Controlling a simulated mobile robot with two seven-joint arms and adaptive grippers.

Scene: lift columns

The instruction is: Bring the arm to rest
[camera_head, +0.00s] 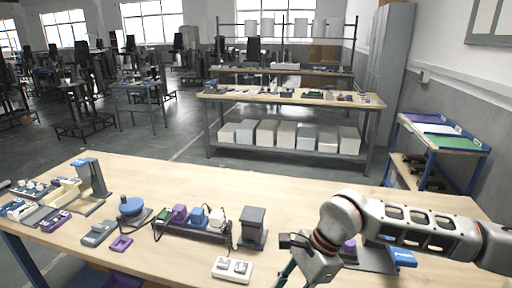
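My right arm (415,232) comes in from the right edge, over the front right of the near wooden table (270,185). It bends down at a grey and orange joint. The wrist end and what shows of my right gripper (287,269) are low in the picture, by the table's front part. The fingers are mostly cut off or hidden, so I cannot tell whether they are open or hold anything. My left arm and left gripper are not in view.
A dark grey block (252,228) and a white socket panel (233,268) are left of my wrist. A blue-labelled device (402,256) lies partly behind my arm. A blue round device (131,207) and several small parts stand farther left. The table's back middle is clear.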

